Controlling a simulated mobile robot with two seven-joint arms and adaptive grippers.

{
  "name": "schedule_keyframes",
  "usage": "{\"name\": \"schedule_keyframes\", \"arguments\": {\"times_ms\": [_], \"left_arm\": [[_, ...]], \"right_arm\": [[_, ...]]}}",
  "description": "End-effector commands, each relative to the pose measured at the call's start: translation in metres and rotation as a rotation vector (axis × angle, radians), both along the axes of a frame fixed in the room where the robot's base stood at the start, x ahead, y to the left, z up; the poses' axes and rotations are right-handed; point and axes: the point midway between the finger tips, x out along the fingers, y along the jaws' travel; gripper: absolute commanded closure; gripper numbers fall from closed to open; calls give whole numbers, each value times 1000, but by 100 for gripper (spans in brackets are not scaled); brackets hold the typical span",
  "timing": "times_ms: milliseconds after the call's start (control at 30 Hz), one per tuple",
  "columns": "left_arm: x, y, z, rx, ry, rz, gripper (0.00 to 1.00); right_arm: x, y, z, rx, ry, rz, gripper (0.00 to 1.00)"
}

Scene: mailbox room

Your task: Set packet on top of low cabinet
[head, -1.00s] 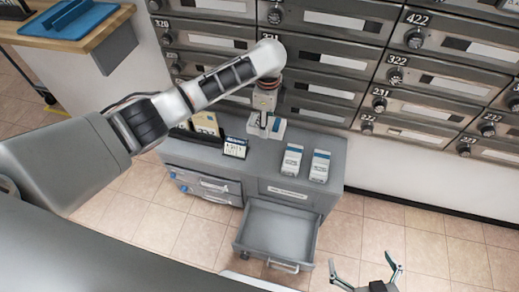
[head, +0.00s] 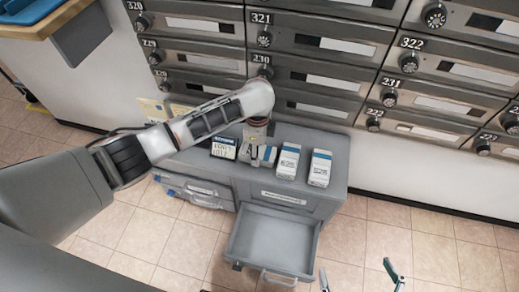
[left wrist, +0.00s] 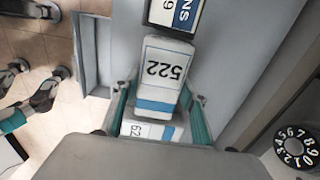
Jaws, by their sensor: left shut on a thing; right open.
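The low grey cabinet (head: 325,195) stands under the mailboxes. My left gripper (head: 255,150) is over its top, partly hidden by its own wrist. It is shut on a white packet with a blue stripe (head: 270,155), between a small framed sign and another packet. In the left wrist view this packet (left wrist: 163,70) reads 522, with a finger on each side. I cannot tell whether it touches the cabinet top. My right gripper (head: 358,276) is open and empty at the bottom edge, low in front of the cabinet; its fingers also show in the left wrist view (left wrist: 28,92).
Two similar packets stand on the cabinet, one marked 625 (head: 287,162) and one at its right (head: 319,168). The small framed sign (head: 223,148) stands left of my gripper. An open, empty drawer (head: 272,243) juts out in front. Mailboxes (head: 330,75) rise behind.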

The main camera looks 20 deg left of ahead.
Motion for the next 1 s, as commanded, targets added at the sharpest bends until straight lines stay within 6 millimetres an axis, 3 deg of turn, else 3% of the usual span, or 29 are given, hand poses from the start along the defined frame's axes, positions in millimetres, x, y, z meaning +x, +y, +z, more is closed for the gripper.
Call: {"name": "schedule_keyframes", "arguments": {"times_ms": [67,400,433,500,867,1000], "left_arm": [[0,0,-3,-1,-1,0,86],[2,0,-3,-1,-5,1,86],[2,0,-3,-1,-5,1,55],[2,0,-3,-1,-5,0,41],[2,0,-1,-1,-5,0,41],[4,0,17,-1,-12,1,41]], "right_arm": [[2,3,4,11,-9,0,0],[3,2,6,9,-13,-2,0],[3,2,6,9,-13,-2,0],[3,2,6,8,-11,-2,0],[1,1,2,6,-4,-2,0],[8,0,13,1,-25,-2,0]]}}
